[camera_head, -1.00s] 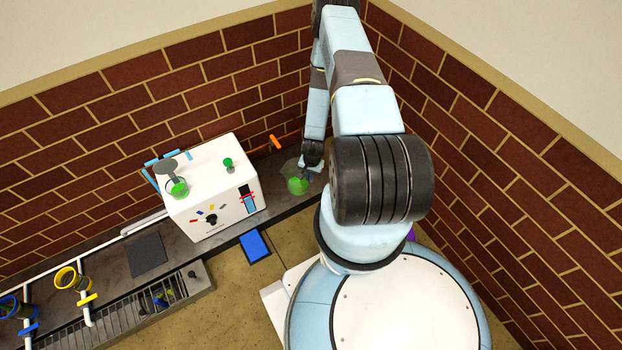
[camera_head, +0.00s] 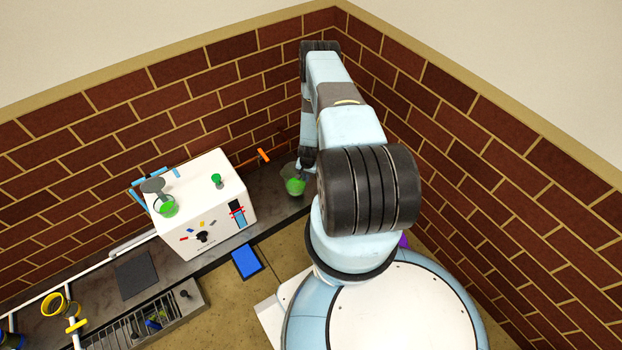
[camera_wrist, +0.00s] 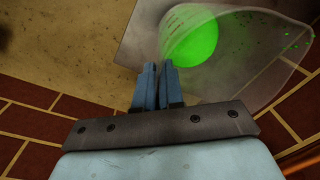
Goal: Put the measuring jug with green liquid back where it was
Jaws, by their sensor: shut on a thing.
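The measuring jug (camera_head: 294,182) is a clear vessel with bright green liquid in its bottom. In the head view it is at the right end of the dark counter, near the wall corner. My gripper (camera_head: 304,163) is at the jug's right side, partly hidden by my arm. In the wrist view the jug (camera_wrist: 240,50) lies just beyond my fingertips, and my gripper (camera_wrist: 163,70) is shut on its near wall or handle; I cannot tell which. I cannot tell whether the jug's base touches the counter.
An orange lever (camera_head: 263,155) sticks out behind, near the wall. Brick walls close off the back and right.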

